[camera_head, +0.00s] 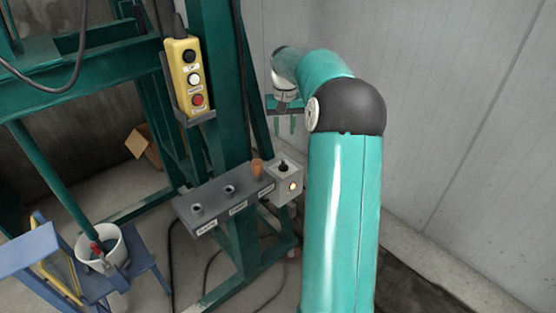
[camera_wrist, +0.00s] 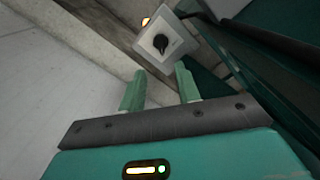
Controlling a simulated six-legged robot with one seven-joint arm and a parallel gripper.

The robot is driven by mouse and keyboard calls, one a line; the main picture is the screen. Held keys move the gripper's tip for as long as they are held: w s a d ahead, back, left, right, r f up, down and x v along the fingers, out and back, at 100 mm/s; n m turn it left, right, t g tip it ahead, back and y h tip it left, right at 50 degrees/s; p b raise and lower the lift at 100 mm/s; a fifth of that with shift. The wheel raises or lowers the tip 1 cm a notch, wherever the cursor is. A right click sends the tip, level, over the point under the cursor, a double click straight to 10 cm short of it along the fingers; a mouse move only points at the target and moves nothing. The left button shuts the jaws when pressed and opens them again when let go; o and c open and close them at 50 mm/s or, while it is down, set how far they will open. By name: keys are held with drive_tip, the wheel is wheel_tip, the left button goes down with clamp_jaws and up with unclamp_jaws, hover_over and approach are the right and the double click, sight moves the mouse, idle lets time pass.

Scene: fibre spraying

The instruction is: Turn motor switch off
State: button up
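The motor switch (camera_head: 284,181) is a light grey box with a black knob on top and a lit yellow lamp on its front. It sits at the right end of the grey valve panel. In the wrist view, the switch (camera_wrist: 161,42) shows its black rotary knob facing me, beyond my fingertips, with the glowing lamp at its edge. My gripper (camera_wrist: 158,84) is open and empty, its two green fingers apart and pointing toward the switch, not touching it. In the head view, my gripper (camera_head: 285,122) hangs above the switch, partly hidden by my arm.
A yellow pendant control (camera_head: 186,78) with several buttons hangs on the green post. The grey panel (camera_head: 226,200) holds small valves and an orange knob (camera_head: 257,168). A white bucket (camera_head: 101,262) stands lower left on a blue stand. A grey wall is close on the right.

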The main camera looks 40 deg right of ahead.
sight(284, 164)
wheel_tip(284, 164, down, 14)
drive_tip(key=shift+r, duration=0.1)
idle(0.5)
drive_tip(key=shift+c, duration=0.4)
clamp_jaws()
